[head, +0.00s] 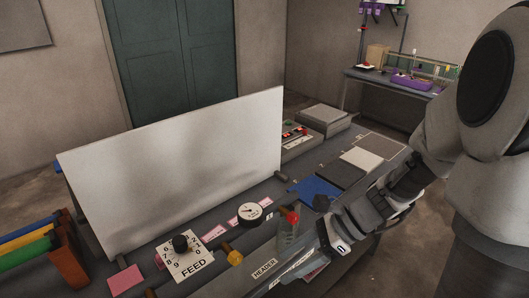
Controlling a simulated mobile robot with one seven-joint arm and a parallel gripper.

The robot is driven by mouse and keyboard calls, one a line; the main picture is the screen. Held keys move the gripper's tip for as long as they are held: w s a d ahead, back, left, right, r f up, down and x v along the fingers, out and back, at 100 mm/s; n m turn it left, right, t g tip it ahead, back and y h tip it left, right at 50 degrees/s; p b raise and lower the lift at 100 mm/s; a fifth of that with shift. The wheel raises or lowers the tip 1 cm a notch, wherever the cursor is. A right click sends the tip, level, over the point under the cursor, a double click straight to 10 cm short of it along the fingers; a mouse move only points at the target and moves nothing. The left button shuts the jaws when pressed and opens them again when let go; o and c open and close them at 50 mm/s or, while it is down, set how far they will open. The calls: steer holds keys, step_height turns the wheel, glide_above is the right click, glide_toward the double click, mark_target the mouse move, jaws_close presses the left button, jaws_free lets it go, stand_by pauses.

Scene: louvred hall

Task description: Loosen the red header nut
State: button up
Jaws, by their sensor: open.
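A small red nut (292,217) sits at the front part of the bench, just right of the round dial gauge. Below it is a greenish, see-through upright part (288,239). A "HEADER" label (264,268) is on the bench's front strip, below and left of the red nut. My gripper (326,236) is just right of the red nut, reaching in from the right. It is open, and I see nothing held in it. Its fingertips are small and partly hidden by its own body, so I cannot tell whether they touch anything.
A large pale panel (180,165) stands along the back of the bench. A FEED dial (185,256) with a black knob, a yellow-brown fitting (233,255) and the gauge (249,211) lie left of the nut. Blue (317,188) and grey pads lie behind my gripper.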

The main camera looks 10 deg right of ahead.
steer(key=w+f+m+t+y, duration=0.2)
steer(key=w+m+t+y, duration=0.15)
steer(key=m, duration=0.45)
steer(key=m+t+h, duration=0.2)
steer(key=m+t, duration=0.9)
steer(key=m, duration=0.8)
glide_toward(295, 220)
steer(key=b+x, duration=0.1)
steer(key=x, duration=0.7)
steer(key=shift+w+f, duration=0.15)
steer(key=shift+x, duration=1.2)
jaws_close()
